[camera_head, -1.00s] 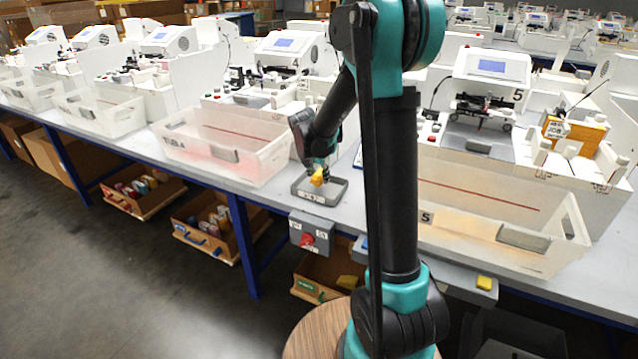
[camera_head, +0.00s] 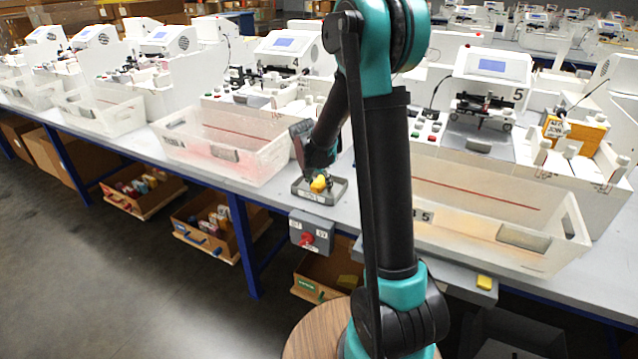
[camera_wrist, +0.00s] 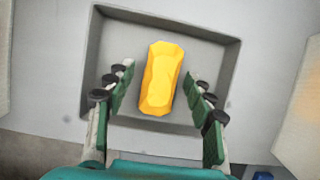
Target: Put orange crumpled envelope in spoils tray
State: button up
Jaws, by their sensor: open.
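The orange crumpled envelope (camera_wrist: 160,80) is a yellow-orange faceted lump in the wrist view. It lies inside the grey spoils tray (camera_wrist: 103,45), near the middle of its floor. My gripper (camera_wrist: 158,88) is open, with one finger on each side of the envelope and a gap on both sides. In the head view the envelope (camera_head: 319,184) shows in the small tray (camera_head: 335,198) at the table's front edge, just below my gripper (camera_head: 322,175). The fingers are small and partly hidden there.
A clear bin (camera_head: 225,150) stands left of the tray, and another bin (camera_head: 500,225) stands to the right behind my arm. A grey box with a red knob (camera_head: 308,238) hangs on the table's front edge. Plotter machines (camera_head: 480,90) line the back.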

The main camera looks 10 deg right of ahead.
jog(key=v, duration=1.1)
jog(key=s+d+f+m+y, duration=0.1)
jog(key=s+d+f+m, duration=0.1)
jog(key=s+m, duration=0.6)
jog(key=s+d+f+m+y, duration=0.1)
jog(key=s+f+m, duration=0.3)
jog(key=s+m, duration=0.5)
jog(key=s+d+f+m, duration=0.3)
jog(key=s+m, duration=0.6)
jog(key=m, duration=0.2)
jog(key=shift+s+d+m+y, duration=0.25)
jog(key=shift+d+m+y, duration=0.15)
jog(key=shift+c, duration=0.6)
